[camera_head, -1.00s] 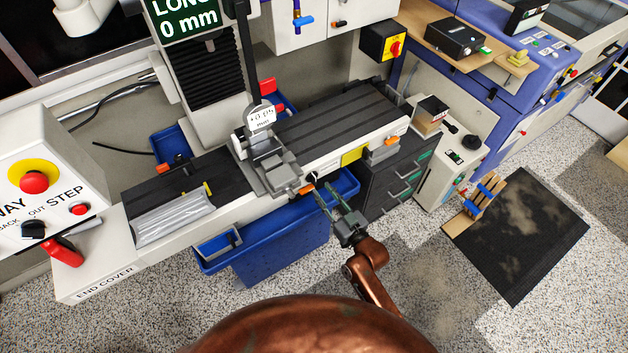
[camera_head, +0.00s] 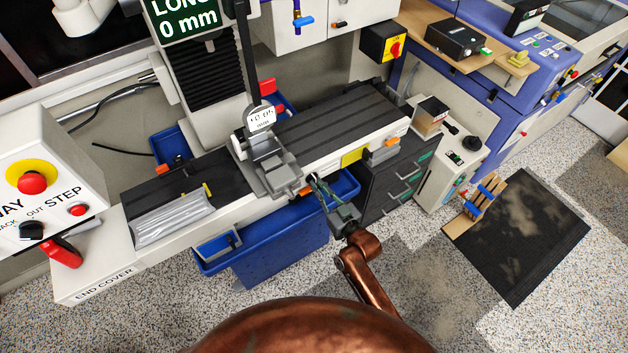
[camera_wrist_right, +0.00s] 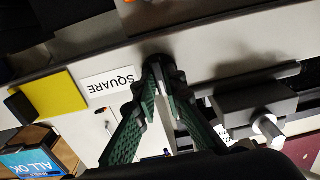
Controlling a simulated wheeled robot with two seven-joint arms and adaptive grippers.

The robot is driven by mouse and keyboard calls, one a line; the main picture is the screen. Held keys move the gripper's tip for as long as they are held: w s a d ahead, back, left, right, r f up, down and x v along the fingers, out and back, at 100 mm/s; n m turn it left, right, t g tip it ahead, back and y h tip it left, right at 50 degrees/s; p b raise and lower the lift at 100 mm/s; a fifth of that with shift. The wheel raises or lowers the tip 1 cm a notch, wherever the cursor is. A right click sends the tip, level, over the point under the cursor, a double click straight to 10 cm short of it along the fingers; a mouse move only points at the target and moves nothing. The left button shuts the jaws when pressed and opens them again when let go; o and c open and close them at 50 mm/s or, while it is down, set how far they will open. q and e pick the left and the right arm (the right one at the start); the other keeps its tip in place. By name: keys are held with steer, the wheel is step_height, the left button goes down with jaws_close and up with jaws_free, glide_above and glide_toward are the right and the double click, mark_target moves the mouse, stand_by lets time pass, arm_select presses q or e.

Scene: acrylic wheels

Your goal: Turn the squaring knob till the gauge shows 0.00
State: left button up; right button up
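The gauge (camera_head: 262,119) is a white round dial on a dark upright above the grey vise-like fixture (camera_head: 268,165). Its small digits read about +0.05, though they are hard to make out. My right gripper (camera_head: 315,183) is at the front face of the machine bed, below the fixture. In the right wrist view its green-padded fingers (camera_wrist_right: 158,78) come together at the dark squaring knob (camera_wrist_right: 157,62), beside the SQUARE label (camera_wrist_right: 108,85). They look shut on the knob, which they mostly hide. My left gripper is not in view.
An orange-tipped part (camera_head: 306,190) lies just left of my right fingers. A grey block with a metal stub (camera_wrist_right: 262,115) stands right of the fingers in the wrist view. A blue bin (camera_head: 280,250) sits below the bed.

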jaws_close()
steer(key=n, duration=0.4)
steer(key=shift+n+p, duration=0.3)
steer(key=shift+p, duration=0.1)
steer(key=shift+n, duration=0.4)
steer(key=shift+o, duration=0.4)
jaws_free()
steer(key=shift+n, duration=0.3)
steer(key=o, duration=0.6)
